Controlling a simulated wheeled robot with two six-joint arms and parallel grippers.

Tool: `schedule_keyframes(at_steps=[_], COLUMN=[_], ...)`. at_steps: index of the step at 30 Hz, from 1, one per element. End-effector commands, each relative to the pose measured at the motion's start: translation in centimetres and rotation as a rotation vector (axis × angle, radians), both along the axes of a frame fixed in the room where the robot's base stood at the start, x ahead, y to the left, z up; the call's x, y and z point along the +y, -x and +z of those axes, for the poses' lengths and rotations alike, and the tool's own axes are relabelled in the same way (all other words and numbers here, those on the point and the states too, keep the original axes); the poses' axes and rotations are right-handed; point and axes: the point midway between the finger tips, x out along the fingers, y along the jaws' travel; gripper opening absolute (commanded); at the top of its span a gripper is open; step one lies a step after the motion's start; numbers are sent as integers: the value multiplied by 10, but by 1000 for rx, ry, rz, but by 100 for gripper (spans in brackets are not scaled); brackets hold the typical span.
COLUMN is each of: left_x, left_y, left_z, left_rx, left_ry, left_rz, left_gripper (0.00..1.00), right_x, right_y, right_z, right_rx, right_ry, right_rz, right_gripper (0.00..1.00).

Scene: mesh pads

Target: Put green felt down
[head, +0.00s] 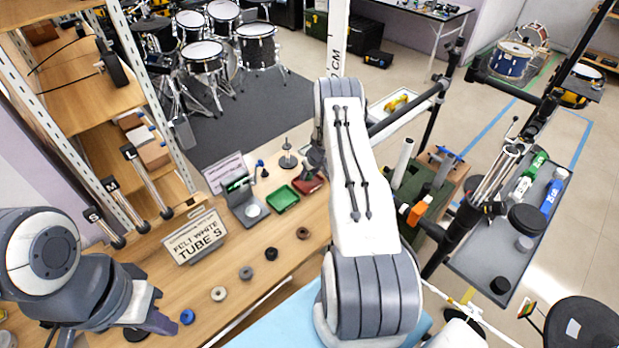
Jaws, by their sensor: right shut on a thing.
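Several ring-shaped felts lie in a slanting row on the wooden table (200,265): a blue felt (187,317), a white felt (219,294), a grey felt (246,273), a black felt (271,254) and a brown felt (303,233). I cannot make out a green felt. A green tray (282,198) and a dark red tray (308,183) sit further back. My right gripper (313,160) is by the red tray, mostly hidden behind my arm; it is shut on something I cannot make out. My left gripper (152,315) is at the lower left, left of the blue felt; its opening is unclear.
A sign reading "FELT WHITE TUBE S" (195,237) stands at the left of the table. A grey device with a round plate (246,205) is left of the green tray. Metal tubes (150,182) lean on the shelf side. A grey tray table (510,225) is at right.

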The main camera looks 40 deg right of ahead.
Motion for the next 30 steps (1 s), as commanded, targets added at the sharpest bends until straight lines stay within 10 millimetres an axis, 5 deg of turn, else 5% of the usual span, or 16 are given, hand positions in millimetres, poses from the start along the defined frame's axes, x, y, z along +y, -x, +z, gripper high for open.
schedule_keyframes(at_steps=[6,18,19,21,30], left_x=[0,0,0,0,0], left_y=[0,0,0,0,0], left_z=[6,1,3,3,4], left_rx=[0,0,0,0,0], left_ry=[0,0,0,0,0], left_rz=[-1,-1,-1,-1,-1], left_gripper=[0,0,0,0,0], right_x=[0,0,0,0,0], right_y=[1,1,1,1,1], right_z=[-26,-33,-31,-31,-29], right_rx=[1,1,1,1,1], right_ry=[0,0,0,0,0], right_rz=[0,1,1,1,1], right_gripper=[0,0,60,79,79])
